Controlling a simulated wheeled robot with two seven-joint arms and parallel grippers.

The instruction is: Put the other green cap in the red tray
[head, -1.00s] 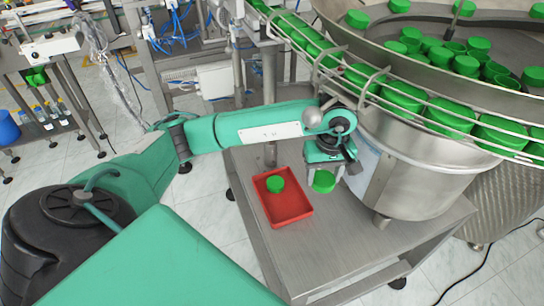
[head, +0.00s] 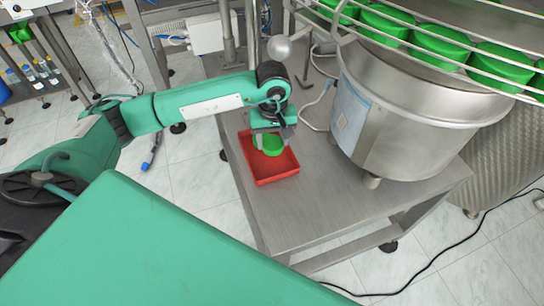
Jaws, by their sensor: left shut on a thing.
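The red tray (head: 284,166) lies on the metal table near its back left. My left gripper (head: 270,145) is over the upper part of the tray, fingers pointing down. It is shut on a green cap (head: 273,149), which shows between the fingers above or inside the tray; I cannot tell whether it touches the tray floor. The green cap that lay in the tray is hidden, or mostly hidden, behind the gripper and the held cap. My right gripper is not in view.
The round steel feeder bowl (head: 420,120) stands on the table to the right of the tray. A rail with several green caps (head: 440,45) runs above it. The metal table top (head: 310,205) is bare in front of the tray.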

